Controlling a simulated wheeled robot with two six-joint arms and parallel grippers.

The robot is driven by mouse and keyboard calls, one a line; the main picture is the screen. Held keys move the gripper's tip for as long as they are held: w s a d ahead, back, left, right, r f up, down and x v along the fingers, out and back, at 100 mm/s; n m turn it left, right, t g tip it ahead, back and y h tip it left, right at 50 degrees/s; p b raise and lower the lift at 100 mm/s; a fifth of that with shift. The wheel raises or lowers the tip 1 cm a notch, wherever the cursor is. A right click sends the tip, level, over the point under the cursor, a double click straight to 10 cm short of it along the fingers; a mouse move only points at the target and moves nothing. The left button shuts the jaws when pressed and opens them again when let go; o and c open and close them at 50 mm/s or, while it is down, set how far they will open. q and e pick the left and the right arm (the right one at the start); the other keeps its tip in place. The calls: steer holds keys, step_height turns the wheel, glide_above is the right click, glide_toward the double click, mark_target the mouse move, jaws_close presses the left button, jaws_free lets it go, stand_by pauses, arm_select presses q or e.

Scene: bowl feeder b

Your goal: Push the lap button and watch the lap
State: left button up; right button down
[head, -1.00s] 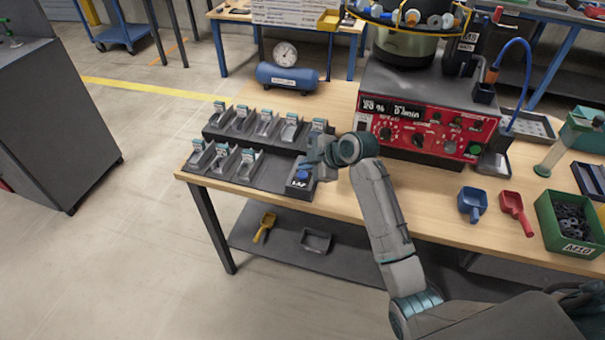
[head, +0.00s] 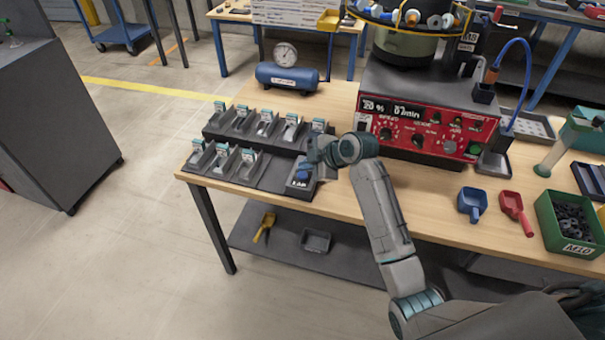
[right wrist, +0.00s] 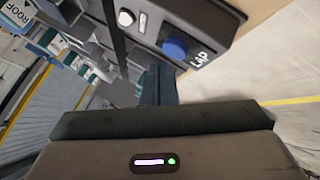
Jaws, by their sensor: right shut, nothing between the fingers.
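The lap button is a blue round cap (right wrist: 175,47) on a dark box lettered LAP (right wrist: 200,59) in the right wrist view. In the head view the box (head: 298,190) stands at the front of the table, right of the lower row of holders, and my gripper partly covers the cap. My right gripper (head: 307,168) is shut and empty, its tips pointing down at the cap. In the right wrist view its fingers (right wrist: 158,85) end close beside the cap; I cannot tell whether they touch it. My left gripper is out of view.
Two rows of dark holders with small labelled cards (head: 241,114) stand left of and behind the box. A red control panel (head: 428,128) under a bowl feeder is behind on the right. A blue scoop (head: 471,202), red scoop (head: 514,210) and green bin (head: 570,222) lie to the right.

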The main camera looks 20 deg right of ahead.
steer(key=shift+f, duration=0.15)
steer(key=shift+f, duration=0.25)
steer(key=shift+f, duration=0.45)
stand_by(1.1)
steer(key=shift+r, duration=0.1)
steer(key=shift+r+p, duration=0.65)
steer(key=shift+r, duration=0.05)
steer(key=shift+r, duration=0.1)
